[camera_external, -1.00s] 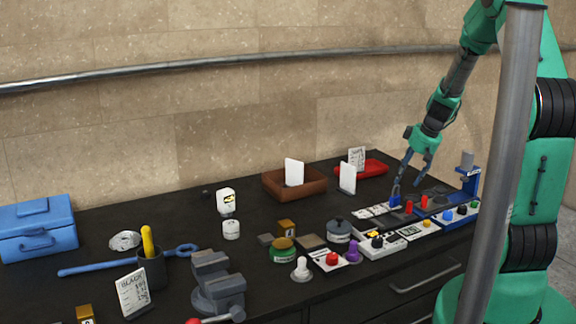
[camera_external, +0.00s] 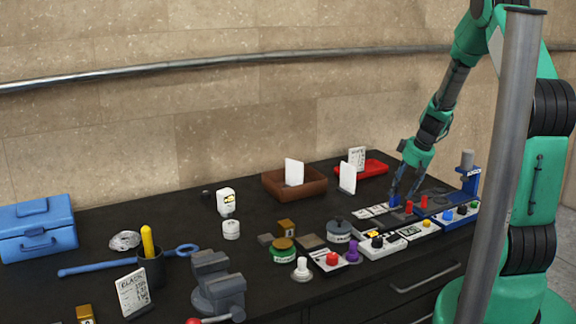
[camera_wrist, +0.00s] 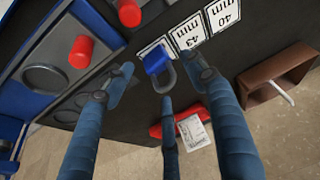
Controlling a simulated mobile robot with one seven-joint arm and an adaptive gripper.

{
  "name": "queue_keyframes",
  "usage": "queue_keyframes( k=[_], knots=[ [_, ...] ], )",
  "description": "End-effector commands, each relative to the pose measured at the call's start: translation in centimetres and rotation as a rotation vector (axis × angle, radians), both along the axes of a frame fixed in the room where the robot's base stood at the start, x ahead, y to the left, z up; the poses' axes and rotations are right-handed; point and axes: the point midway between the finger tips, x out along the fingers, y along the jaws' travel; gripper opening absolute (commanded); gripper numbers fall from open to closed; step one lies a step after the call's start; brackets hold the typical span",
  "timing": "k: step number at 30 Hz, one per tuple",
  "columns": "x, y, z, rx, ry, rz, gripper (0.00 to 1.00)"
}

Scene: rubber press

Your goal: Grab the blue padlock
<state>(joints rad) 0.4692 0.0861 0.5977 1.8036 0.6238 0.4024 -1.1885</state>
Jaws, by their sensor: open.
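The blue padlock (camera_wrist: 155,61) with its grey shackle lies at the edge of the white number cards in the wrist view. My gripper (camera_wrist: 160,78) is open, with its blue fingers spread around the padlock on the left, right and below in the picture. No finger visibly touches it. In the external view the padlock (camera_external: 395,200) is small and partly hidden by my gripper (camera_external: 404,190), which is low over it, pointing down.
White cards marked in mm (camera_wrist: 188,32) lie beside the padlock. Red knobs (camera_wrist: 81,50) stand close on the left in the wrist view. A brown tray (camera_external: 296,193) and a red tray (camera_external: 375,169) stand behind. Button boxes (camera_external: 380,246) stand in front.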

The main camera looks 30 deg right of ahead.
Motion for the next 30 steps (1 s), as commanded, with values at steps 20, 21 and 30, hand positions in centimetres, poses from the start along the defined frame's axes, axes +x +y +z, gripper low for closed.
queue_keyframes(
  k=[20, 21, 30],
  knots=[
    [1.3, 0.2, -3.2, 0.001, 0.001, 0.000, 0.56],
    [1.3, 0.2, -3.2, 0.000, 0.001, 0.001, 0.56],
    [1.3, 0.2, -3.2, 0.001, 0.001, 0.000, 0.38]
  ],
)
